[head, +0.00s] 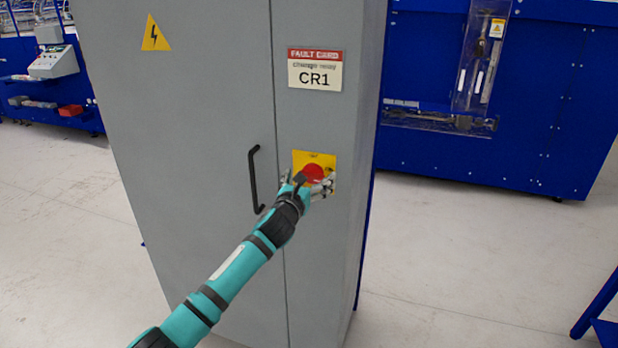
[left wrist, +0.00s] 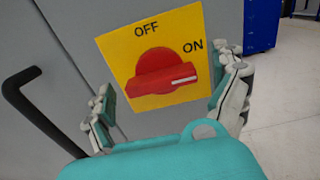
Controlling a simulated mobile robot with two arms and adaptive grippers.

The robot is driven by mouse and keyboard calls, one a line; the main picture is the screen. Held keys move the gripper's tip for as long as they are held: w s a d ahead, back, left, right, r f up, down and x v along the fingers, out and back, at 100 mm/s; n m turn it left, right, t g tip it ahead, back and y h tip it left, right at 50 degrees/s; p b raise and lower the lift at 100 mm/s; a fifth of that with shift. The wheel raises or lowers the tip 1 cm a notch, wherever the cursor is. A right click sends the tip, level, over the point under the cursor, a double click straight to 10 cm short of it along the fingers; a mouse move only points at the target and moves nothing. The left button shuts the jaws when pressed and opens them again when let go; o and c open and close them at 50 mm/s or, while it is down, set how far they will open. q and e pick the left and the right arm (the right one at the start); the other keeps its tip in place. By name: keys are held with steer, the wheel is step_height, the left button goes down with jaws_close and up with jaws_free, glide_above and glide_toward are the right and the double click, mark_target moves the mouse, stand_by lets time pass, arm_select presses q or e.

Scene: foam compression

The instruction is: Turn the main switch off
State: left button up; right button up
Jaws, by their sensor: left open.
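The main switch is a red rotary knob (head: 314,172) on a yellow plate (head: 328,160) on the front of a grey cabinet (head: 200,90). In the left wrist view the knob (left wrist: 160,74) has its white mark pointing right, toward the ON side; OFF is printed above it on the plate (left wrist: 120,60). My left gripper (head: 309,186) is in front of the switch and hides part of it in the head view. In the left wrist view the left gripper (left wrist: 168,105) is open, with one finger on each side of the knob, apart from it. My right gripper is not in view.
A black door handle (head: 254,180) stands out from the cabinet left of the switch; the handle (left wrist: 30,110) also shows in the left wrist view. A CR1 fault card (head: 315,70) is above the switch. Blue machines stand behind, with clear floor between.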

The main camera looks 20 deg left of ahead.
arm_select(q)
steer(key=shift+w, duration=0.1)
steer(key=shift+c, duration=1.5)
steer(key=c, duration=0.9)
steer(key=shift+o, duration=0.2)
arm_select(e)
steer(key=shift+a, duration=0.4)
